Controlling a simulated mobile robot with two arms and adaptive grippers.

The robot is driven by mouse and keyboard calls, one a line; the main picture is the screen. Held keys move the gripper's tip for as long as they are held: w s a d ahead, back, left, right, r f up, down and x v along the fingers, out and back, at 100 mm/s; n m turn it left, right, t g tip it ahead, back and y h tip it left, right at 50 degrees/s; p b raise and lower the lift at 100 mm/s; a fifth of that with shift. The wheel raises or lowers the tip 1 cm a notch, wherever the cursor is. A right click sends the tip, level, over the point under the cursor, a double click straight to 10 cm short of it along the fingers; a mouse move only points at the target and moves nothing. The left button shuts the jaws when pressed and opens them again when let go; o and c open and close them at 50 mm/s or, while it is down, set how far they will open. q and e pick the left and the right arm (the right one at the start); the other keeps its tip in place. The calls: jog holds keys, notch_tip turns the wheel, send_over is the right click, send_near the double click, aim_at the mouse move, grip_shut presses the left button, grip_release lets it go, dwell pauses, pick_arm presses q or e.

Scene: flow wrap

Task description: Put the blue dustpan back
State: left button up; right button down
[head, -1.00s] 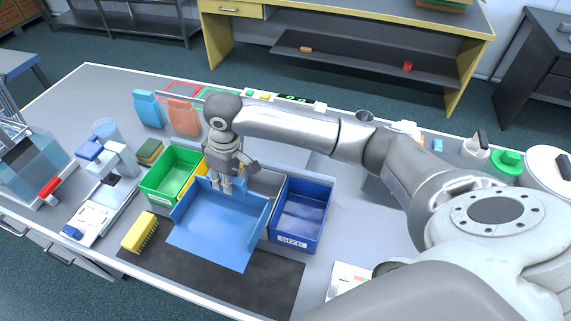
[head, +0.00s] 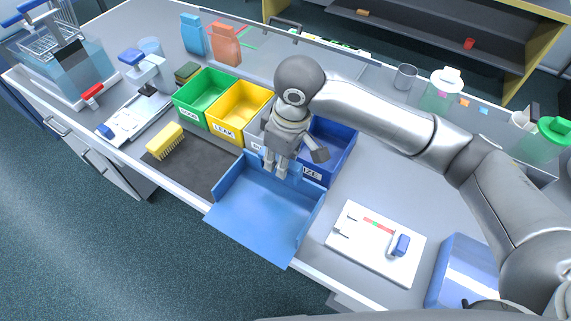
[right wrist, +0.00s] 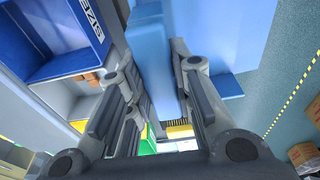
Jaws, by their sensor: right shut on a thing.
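The blue dustpan (head: 262,212) is in the head view, in front of the grey and blue bins. Its open pan extends over the bench's front edge, and it covers part of the dark mat (head: 205,168). My right gripper (head: 276,168) is shut on the dustpan's handle at the pan's back side. In the right wrist view the blue handle (right wrist: 152,62) lies between the two fingers. Whether the pan touches the bench is hard to tell. My left gripper is not in view.
Green (head: 208,92), yellow (head: 240,108) and blue (head: 333,145) bins stand behind the dustpan. A yellow brush (head: 165,141) lies on the mat's left. A white board (head: 375,245) lies right of the dustpan, with a blue container (head: 465,270) beyond it.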

jog(key=w+d+f+p, duration=0.1)
jog(key=w+f+p, duration=0.2)
jog(key=w+f, duration=0.4)
notch_tip(320, 180, down, 3)
jog(key=shift+w+d+f, duration=0.1)
jog(key=shift+w+d, duration=0.05)
jog(key=shift+d, duration=0.15)
jog(key=shift+f, duration=0.1)
jog(key=c, duration=1.3)
grip_release()
jog(key=r+b, duration=0.1)
jog(key=r, duration=0.3)
jog(key=d+r+b, duration=0.1)
jog(key=r, duration=0.3)
jog(key=s+r, duration=0.1)
jog(key=r, duration=0.3)
jog(key=shift+d+r+b, duration=0.1)
jog(key=shift+d+b, duration=0.15)
jog(key=shift+b, duration=0.15)
